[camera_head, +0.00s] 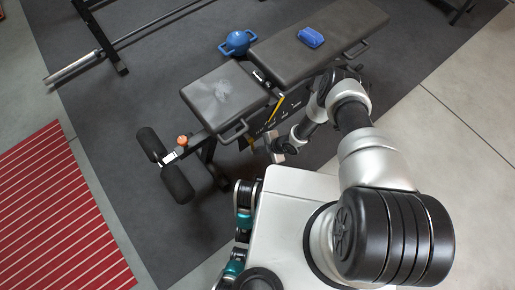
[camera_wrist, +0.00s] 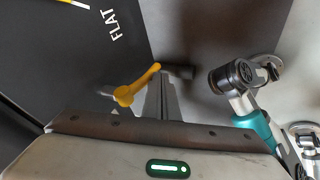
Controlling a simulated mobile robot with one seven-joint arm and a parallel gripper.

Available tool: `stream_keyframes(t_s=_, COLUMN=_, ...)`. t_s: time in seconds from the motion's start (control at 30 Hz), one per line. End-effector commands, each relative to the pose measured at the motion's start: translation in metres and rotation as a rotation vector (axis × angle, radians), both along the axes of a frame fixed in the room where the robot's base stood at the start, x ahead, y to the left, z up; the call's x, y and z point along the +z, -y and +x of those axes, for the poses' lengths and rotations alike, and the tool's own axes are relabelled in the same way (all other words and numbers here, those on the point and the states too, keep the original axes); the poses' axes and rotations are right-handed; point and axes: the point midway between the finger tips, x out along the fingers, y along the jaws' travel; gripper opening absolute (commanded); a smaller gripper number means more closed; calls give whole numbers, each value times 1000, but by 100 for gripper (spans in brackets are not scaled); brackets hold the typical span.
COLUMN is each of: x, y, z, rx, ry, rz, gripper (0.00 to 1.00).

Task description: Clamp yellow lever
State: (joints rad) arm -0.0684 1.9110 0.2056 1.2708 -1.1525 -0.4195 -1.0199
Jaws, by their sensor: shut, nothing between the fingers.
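The yellow lever (camera_wrist: 137,88) shows in the wrist view as a short bar with a rounded, thicker lower end. It lies tilted beside the dark bench side panel marked FLAT. My gripper (camera_wrist: 162,84) is shut and empty. Its grey fingers are just right of the lever and overlap it in the picture; I cannot tell whether they touch. In the head view my gripper (camera_head: 276,150) is low at the near side of the bench (camera_head: 222,97).
A blue kettlebell (camera_head: 237,42) stands behind the bench, and a blue object (camera_head: 311,37) lies on its back pad. Foam rollers (camera_head: 177,184) stick out at the bench's left end. A barbell (camera_head: 72,69) is at upper left. Dark mat (camera_head: 125,215) is clear at lower left.

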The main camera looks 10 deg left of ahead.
Motion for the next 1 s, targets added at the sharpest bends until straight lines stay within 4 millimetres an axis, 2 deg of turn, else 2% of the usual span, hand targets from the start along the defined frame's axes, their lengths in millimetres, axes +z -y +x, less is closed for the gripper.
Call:
stream_keyframes(t_s=0.37, x=0, y=0, z=0, rx=0, ry=0, rz=0, gripper=0)
stream_keyframes(t_s=0.7, x=-13, y=-9, z=10, rx=2, ry=2, rz=0, gripper=0)
stream_keyframes(t_s=1.0, x=-7, y=-10, z=12, rx=-2, ry=4, rz=3, gripper=0)
